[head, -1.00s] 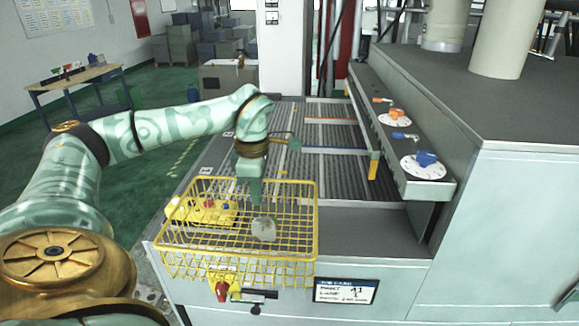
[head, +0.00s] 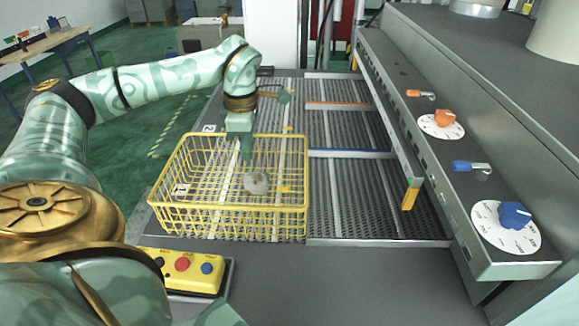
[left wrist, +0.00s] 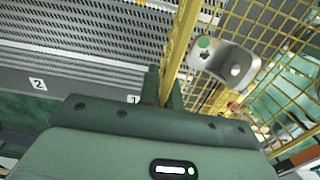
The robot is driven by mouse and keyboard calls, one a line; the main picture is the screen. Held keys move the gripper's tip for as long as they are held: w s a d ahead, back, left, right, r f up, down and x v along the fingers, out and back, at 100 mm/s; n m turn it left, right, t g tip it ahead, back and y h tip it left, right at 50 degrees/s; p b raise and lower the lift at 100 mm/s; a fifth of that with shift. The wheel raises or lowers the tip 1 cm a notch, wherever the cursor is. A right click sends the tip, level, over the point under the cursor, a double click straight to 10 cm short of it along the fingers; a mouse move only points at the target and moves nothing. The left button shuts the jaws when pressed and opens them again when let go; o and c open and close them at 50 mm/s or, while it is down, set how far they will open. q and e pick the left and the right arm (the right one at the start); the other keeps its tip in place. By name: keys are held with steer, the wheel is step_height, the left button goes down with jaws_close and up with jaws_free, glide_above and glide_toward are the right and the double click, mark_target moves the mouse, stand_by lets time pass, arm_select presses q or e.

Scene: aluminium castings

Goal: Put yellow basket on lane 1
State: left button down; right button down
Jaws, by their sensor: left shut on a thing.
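The yellow wire basket (head: 230,207) is over the left front part of the ribbed lane bed, and a grey casting (head: 256,182) lies in it. My left gripper (head: 247,152) points down and is shut on the basket's far rim; the left wrist view shows its fingers (left wrist: 165,88) around a yellow bar. The casting (left wrist: 222,62) also shows there. The lane 1 label (head: 182,189) shows through the basket's left side, and the lane 2 label (head: 208,128) is behind it. I cannot tell whether the basket touches the bed. My right gripper is out of view.
A yellow button box (head: 185,272) sits in front of the basket. A grey panel with dials (head: 505,225) runs along the right. The ribbed bed (head: 375,205) right of the basket is clear, with a blue-edged bar (head: 350,153) across it.

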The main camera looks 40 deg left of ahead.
arm_select(q)
steer(key=w+f, duration=0.3)
steer(key=w, duration=0.1)
steer(key=w+f, duration=0.3)
steer(key=w, duration=0.2)
steer(key=w+a+f, duration=0.1)
steer(key=w+f, duration=0.2)
steer(key=w, duration=0.1)
steer(key=shift+w+f, duration=0.15)
steer(key=shift+f, duration=0.15)
step_height(320, 180, down, 3)
steer(key=shift+a+f, duration=0.1)
steer(key=c, duration=1.8)
jaws_free()
steer(key=shift+c, duration=0.2)
steer(key=shift+o, duration=1.2)
